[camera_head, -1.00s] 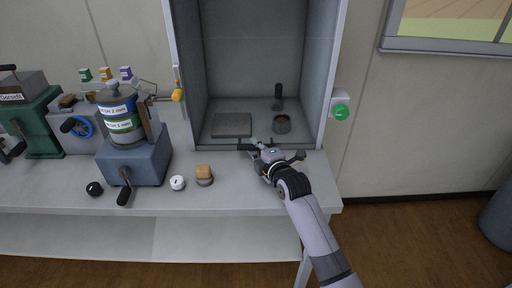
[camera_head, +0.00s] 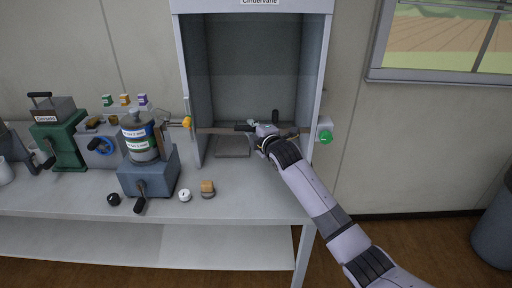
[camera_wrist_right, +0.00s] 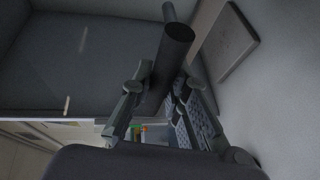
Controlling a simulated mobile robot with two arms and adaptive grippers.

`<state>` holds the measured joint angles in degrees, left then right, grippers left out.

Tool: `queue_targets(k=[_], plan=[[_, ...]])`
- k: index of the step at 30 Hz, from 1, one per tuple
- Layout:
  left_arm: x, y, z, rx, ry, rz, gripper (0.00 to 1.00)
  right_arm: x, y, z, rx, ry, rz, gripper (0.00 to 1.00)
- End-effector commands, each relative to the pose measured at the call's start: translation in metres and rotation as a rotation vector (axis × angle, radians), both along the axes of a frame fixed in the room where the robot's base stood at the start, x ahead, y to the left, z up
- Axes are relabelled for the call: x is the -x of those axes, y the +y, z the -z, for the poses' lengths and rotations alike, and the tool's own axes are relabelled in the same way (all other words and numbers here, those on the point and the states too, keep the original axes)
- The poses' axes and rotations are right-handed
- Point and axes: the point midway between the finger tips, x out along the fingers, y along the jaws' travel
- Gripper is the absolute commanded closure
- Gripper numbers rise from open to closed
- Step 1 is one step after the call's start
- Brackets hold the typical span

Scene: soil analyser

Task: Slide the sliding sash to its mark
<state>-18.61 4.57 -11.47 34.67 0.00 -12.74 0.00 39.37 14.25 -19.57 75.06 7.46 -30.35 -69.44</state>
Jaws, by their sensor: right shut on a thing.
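The sliding sash is a see-through pane in the front of the grey cabinet (camera_head: 320,70). Its lower bar (camera_head: 215,130) runs level across the opening, above the cabinet floor. A dark handle bar (camera_head: 243,127) sits on that lower bar. My right gripper (camera_head: 262,130) is shut on the handle, and its arm comes in from the lower right. In the right wrist view the dark round handle (camera_wrist_right: 172,50) lies between the fingers (camera_wrist_right: 150,88). I cannot make out the mark for certain. My left gripper is not in view.
Inside the cabinet are a flat grey plate (camera_head: 233,148) and a dark upright piece (camera_head: 275,116). A green button (camera_head: 326,137) is on the right and an orange knob (camera_head: 187,122) on the left. A blue-grey machine (camera_head: 150,176) stands on the bench left of the cabinet.

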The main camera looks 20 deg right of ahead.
Motion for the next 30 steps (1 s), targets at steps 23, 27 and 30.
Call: queue_targets(k=[23, 27, 30], plan=[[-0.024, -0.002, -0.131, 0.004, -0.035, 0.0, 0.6, -0.001, 0.002, -0.17, -0.006, -0.003, -0.003, 1.0], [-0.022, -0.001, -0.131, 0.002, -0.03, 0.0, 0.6, -0.001, 0.002, -0.171, -0.006, -0.003, -0.004, 1.0], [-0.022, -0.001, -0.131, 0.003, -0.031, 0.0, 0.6, -0.001, 0.002, -0.171, -0.006, -0.003, -0.004, 1.0]])
